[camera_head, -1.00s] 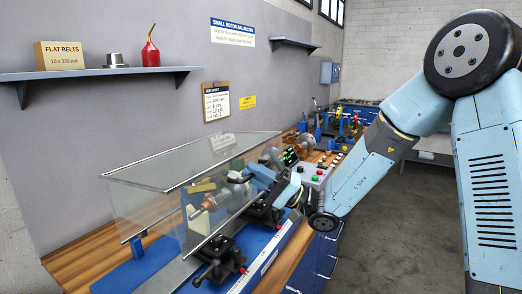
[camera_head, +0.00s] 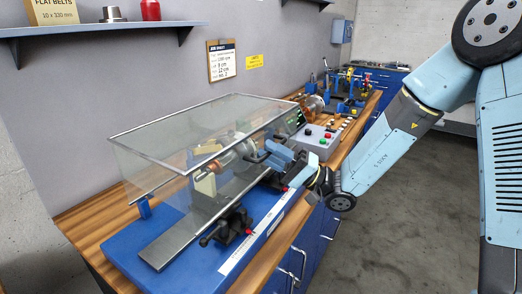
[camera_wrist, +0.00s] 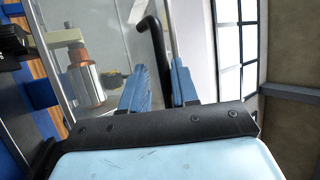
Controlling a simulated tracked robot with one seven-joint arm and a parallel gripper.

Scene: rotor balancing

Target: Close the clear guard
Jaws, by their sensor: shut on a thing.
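The clear guard (camera_head: 150,160) is a see-through box with a metal-edged frame over the blue balancing machine (camera_head: 185,262). Its top looks near level in the head view, and its front panel hangs down in front of the rotor. I cannot tell if its lower edge touches the base. My gripper (camera_head: 270,152) is at the guard's front right side. In the wrist view, its blue fingers (camera_wrist: 162,85) are shut on the black guard handle (camera_wrist: 153,35). The copper and steel rotor (camera_head: 232,158) shows through the guard, and also in the wrist view (camera_wrist: 85,80).
A control box with coloured buttons (camera_head: 318,140) stands on the wooden bench (camera_head: 85,212) beyond the guard. A black clamp with a red knob (camera_head: 230,228) sits on the machine's front. A shelf (camera_head: 90,28) is on the wall. The floor at right is clear.

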